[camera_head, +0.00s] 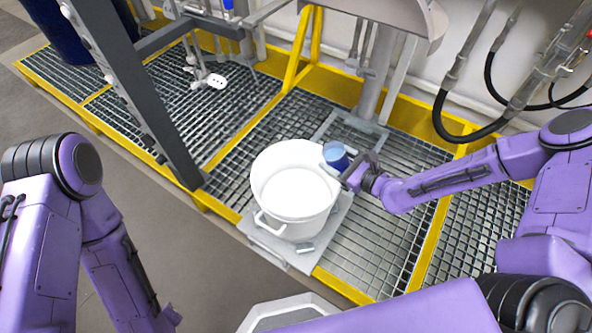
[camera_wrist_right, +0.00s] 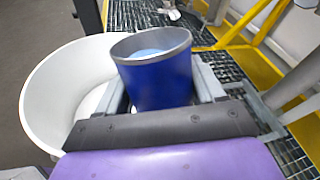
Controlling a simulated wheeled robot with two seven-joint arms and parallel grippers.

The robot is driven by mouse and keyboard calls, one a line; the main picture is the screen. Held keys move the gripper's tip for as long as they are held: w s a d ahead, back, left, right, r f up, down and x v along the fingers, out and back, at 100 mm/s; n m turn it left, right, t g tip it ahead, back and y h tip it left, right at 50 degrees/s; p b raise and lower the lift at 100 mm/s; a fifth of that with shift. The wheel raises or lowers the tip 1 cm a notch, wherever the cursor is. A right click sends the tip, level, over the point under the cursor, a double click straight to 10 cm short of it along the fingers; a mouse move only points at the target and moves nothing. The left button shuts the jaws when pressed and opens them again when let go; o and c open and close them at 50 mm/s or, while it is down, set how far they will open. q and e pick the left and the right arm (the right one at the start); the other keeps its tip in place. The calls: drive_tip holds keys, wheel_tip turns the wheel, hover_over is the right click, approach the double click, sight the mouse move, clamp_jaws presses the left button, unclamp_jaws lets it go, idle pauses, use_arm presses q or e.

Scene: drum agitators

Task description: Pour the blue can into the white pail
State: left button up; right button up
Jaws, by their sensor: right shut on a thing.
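The white pail (camera_head: 270,216) stands on a grey plate over the grating, in the middle of the head view. Its wide open rim also shows at the left of the right wrist view (camera_wrist_right: 38,105). My right gripper (camera_head: 345,168) is shut on the blue can (camera_head: 336,156), just right of the pail's rim. In the right wrist view the blue can (camera_wrist_right: 158,78) is close to upright between the fingers, with light blue contents inside. The pail's inside looks white and empty. My left arm is at the left; its gripper cannot be made out.
The grey plate (camera_head: 262,243) lies on yellow-framed grating (camera_head: 392,240). A grey post (camera_head: 150,110) rises left of the pail. A grey column (camera_head: 374,85) and yellow rails (camera_head: 305,50) stand behind it. A dark blue drum (camera_head: 52,25) is at top left.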

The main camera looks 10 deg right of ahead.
drive_tip(key=a+r+n+p, duration=0.1)
drive_tip(key=p, duration=0.1)
drive_tip(key=shift+g+h+p, duration=0.4)
drive_tip(key=shift+f, duration=0.15)
drive_tip(key=shift+w+a+p, duration=0.1)
drive_tip(key=shift+a+p, duration=0.1)
drive_tip(key=shift+p, duration=0.1)
drive_tip(key=shift+w+a+f+n+g+h+p, duration=0.1)
drive_tip(key=shift+a+f+n+g+h+p, duration=0.35)
drive_tip(key=shift+p, duration=0.45)
drive_tip(key=shift+a+f+n+h+p, duration=0.2)
drive_tip(key=shift+n+h+p, duration=0.25)
drive_tip(key=shift+h+p, duration=0.45)
drive_tip(key=shift+d+r+n+g+h+p, duration=0.1)
drive_tip(key=shift+r+n+g+h+p, duration=0.35)
drive_tip(key=shift+p, duration=1.4)
drive_tip(key=shift+f+n+h+p, duration=0.45)
drive_tip(key=shift+h+p, duration=0.15)
drive_tip(key=shift+p, duration=0.1)
idle(0.8)
drive_tip(key=shift+r+n+h+p, duration=0.4)
drive_tip(key=shift+h+p, duration=0.2)
drive_tip(key=shift+p, duration=0.55)
idle(0.6)
